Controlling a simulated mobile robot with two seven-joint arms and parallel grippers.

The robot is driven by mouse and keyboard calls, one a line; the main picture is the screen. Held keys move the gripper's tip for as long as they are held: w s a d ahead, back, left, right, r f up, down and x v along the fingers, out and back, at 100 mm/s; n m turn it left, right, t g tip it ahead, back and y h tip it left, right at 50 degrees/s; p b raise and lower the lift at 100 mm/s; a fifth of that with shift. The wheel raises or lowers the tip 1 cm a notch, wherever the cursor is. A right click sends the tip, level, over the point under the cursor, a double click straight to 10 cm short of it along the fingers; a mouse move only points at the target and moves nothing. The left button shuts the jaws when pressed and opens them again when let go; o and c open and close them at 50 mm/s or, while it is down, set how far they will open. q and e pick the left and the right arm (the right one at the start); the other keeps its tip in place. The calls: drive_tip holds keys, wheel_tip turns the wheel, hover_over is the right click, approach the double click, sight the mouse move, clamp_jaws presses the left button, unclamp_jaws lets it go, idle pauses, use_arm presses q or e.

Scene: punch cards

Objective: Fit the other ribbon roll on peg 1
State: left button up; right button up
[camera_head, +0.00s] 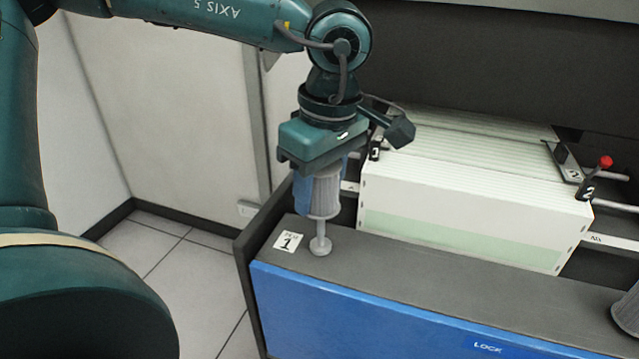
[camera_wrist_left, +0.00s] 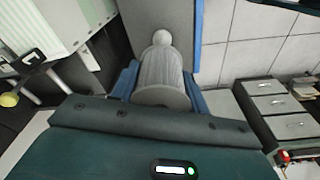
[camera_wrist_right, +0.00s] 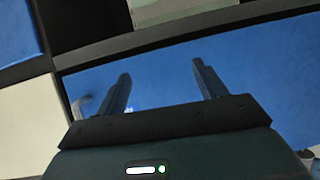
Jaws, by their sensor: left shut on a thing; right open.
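My left gripper (camera_head: 320,188) is shut on a grey, ribbed ribbon roll (camera_head: 326,194) and holds it upright. Peg 1 (camera_head: 320,230), a thin grey post on a round foot, shows below the roll, beside the label "1" (camera_head: 289,241). The roll lines up with the peg's upper part, clear of the foot; its bore is hidden. In the left wrist view the roll (camera_wrist_left: 160,72) sits between the blue fingers, with a pale round piece (camera_wrist_left: 162,37) beyond it. My right gripper (camera_wrist_right: 160,75) is open and empty before a blue panel.
Another grey roll (camera_head: 627,309) stands at the right edge of the grey ledge (camera_head: 430,272), partly cut off. A block of pale cards (camera_head: 460,205) lies behind the ledge, with a red-knobbed lever (camera_head: 605,162) at its right. The ledge between the rolls is clear.

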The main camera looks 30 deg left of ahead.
sight(329, 168)
use_arm(q)
drive_tip(key=shift+f+b, duration=0.65)
drive_tip(key=shift+f, duration=0.1)
use_arm(e)
drive_tip(key=shift+f, duration=0.75)
use_arm(q)
drive_tip(key=shift+f+b, duration=1)
drive_tip(key=shift+f, duration=0.05)
use_arm(e)
drive_tip(key=shift+s+f, duration=0.2)
drive_tip(key=shift+f, duration=1.05)
use_arm(q)
drive_tip(key=shift+f+b, duration=1.8)
use_arm(e)
drive_tip(key=shift+f, duration=1.8)
use_arm(q)
drive_tip(key=o, duration=1.1)
use_arm(e)
drive_tip(key=shift+r, duration=0.1)
use_arm(q)
drive_tip(key=r, duration=0.4)
drive_tip(key=d+r+p, duration=0.1)
drive_tip(key=r, duration=0.8)
drive_tip(key=shift+s+d+r+p, duration=0.15)
drive_tip(key=shift+d+r+p, duration=0.1)
drive_tip(key=shift+p, duration=0.15)
use_arm(e)
wheel_tip(329, 168, up, 6)
drive_tip(key=m+t, duration=0.1)
drive_tip(key=shift+w, duration=0.25)
